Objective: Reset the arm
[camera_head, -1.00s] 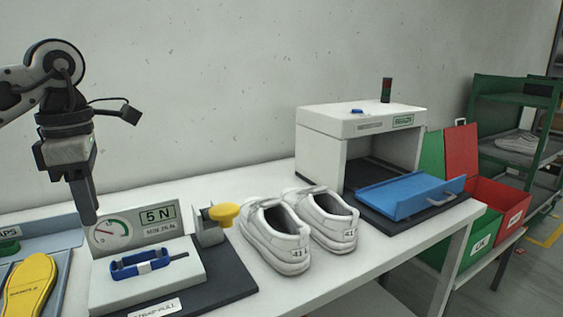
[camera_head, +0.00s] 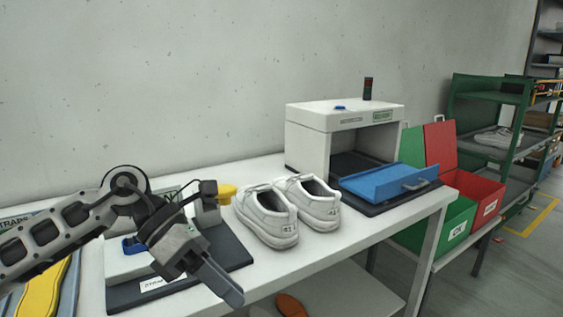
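My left gripper (camera_head: 222,283) comes in from the left over the front edge of the white table (camera_head: 330,239). Its fingers point down and to the right, seen nearly edge-on, so I cannot tell whether they are open or shut. Nothing shows in them. My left arm covers much of the strap-pull tester (camera_head: 232,250), including its gauge and the blue strap piece (camera_head: 133,246). My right gripper is not in view.
A pair of white shoes (camera_head: 266,221) stands mid-table. Behind them is a white box machine (camera_head: 305,140) with a blue tray (camera_head: 385,184). Green (camera_head: 452,226) and red (camera_head: 484,196) bins stand at the right. A yellow insole (camera_head: 43,290) lies at the left.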

